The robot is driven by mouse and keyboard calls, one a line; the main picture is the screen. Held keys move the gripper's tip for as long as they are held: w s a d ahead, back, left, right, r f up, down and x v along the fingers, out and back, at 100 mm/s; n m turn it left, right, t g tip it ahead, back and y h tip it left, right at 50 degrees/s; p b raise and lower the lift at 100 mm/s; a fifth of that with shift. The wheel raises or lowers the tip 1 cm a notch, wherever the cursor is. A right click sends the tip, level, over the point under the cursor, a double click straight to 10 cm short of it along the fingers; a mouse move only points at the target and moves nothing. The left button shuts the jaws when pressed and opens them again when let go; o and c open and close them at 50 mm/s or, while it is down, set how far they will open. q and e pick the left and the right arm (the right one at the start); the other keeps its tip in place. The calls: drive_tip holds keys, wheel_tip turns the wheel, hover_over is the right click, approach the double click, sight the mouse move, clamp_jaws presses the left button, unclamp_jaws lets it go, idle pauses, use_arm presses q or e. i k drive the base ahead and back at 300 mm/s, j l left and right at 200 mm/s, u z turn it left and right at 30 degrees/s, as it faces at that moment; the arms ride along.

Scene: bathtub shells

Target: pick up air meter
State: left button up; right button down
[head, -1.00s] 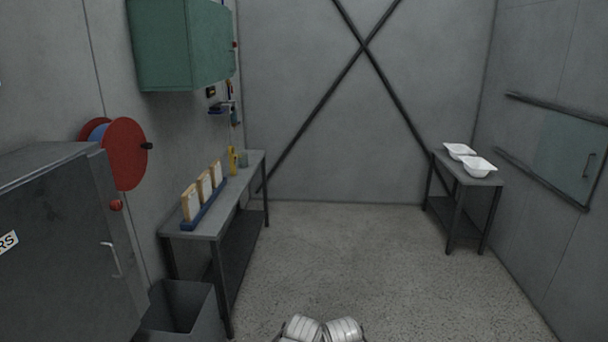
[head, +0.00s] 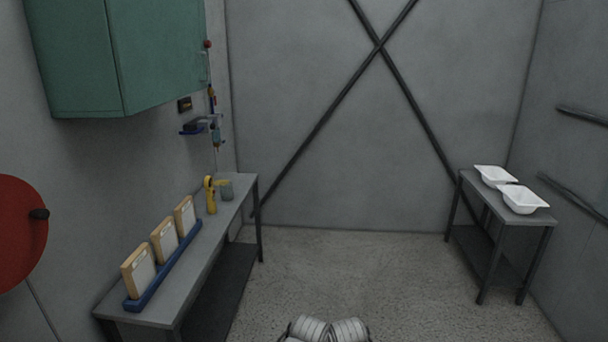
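A yellow upright device with a rounded top, which looks like the air meter (head: 210,197), stands near the far end of the grey bench (head: 190,267) along the left wall. Neither of my grippers is in view; only white parts of my own body show at the bottom middle, well away from the bench.
Several cards stand in a blue rack (head: 164,268) on the near part of the bench. A green cabinet (head: 120,55) and a small blue shelf (head: 198,126) hang above. A red reel (head: 18,235) is at left. White basins (head: 523,200) sit on the right table (head: 492,212). The middle floor is clear.

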sight(208, 180)
drive_tip(key=i, duration=1.55)
drive_tip(key=i+u, duration=0.35)
drive_tip(key=i+l+u, duration=0.15)
drive_tip(key=i+u, duration=0.25)
drive_tip(key=i, duration=0.1)
